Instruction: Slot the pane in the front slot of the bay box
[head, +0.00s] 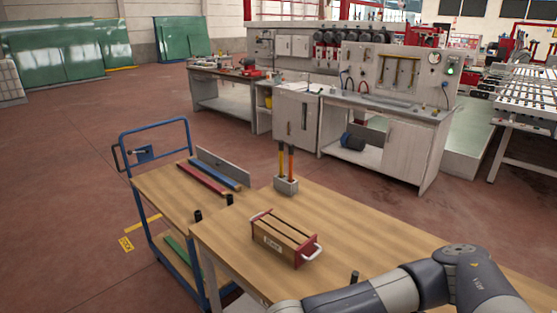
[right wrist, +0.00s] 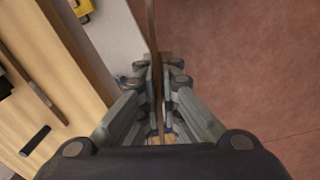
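The bay box (head: 272,243) is a low wooden box with dark red ends, pale handles and a label on its near side. It sits on the wooden table, with long slots along its top. In the right wrist view, a thin brown strip (right wrist: 152,30), seen edge-on and seemingly the pane, runs from the top edge down between the fingers. My right gripper (right wrist: 160,100) is shut on it. The head view shows my right arm at the bottom right, but its gripper is out of frame. My left gripper is in neither view.
A grey block (head: 287,187) with two upright orange-handled tools stands behind the box on the table (head: 350,227). A blue-framed trolley (head: 150,185) at left carries red and blue bars and an upright grey panel (head: 223,168). Black pegs stand at the table edges. Workbenches (head: 390,125) are farther back.

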